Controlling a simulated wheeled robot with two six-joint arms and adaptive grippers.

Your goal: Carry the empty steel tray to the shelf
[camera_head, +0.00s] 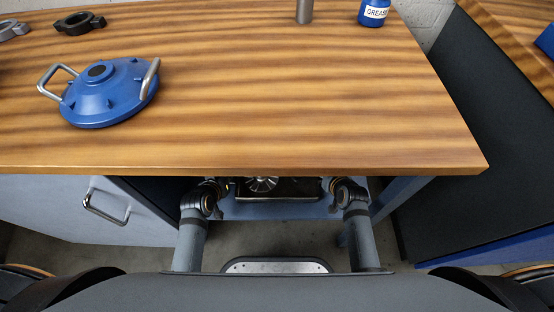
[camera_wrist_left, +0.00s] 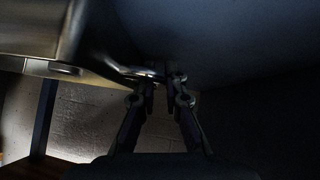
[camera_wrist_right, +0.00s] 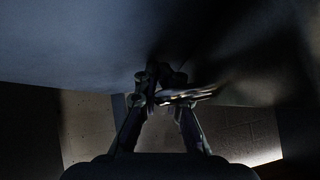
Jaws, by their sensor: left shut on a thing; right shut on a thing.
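The steel tray (camera_head: 290,188) shows only in part, dark and in shadow, below the front edge of the workbench between my two arms. A shiny finned metal piece (camera_head: 262,184) shows at it; I cannot tell whether it lies in the tray or beyond it. My left gripper (camera_wrist_left: 160,80) is shut on a bright curved metal handle (camera_wrist_left: 138,71). My right gripper (camera_wrist_right: 157,88) is shut on a similar handle (camera_wrist_right: 190,94). In the head view the bench top hides most of both grippers. The shelf under the bench is dark and hard to make out.
The wooden workbench top (camera_head: 300,130) overhangs my forearms. On it stand a blue two-handled cover (camera_head: 108,95), a dark clamp ring (camera_head: 79,23), a grey cylinder (camera_head: 304,11) and a grease tub (camera_head: 374,12). A drawer cabinet (camera_head: 70,205) is at left; a dark panel (camera_head: 470,140) is at right.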

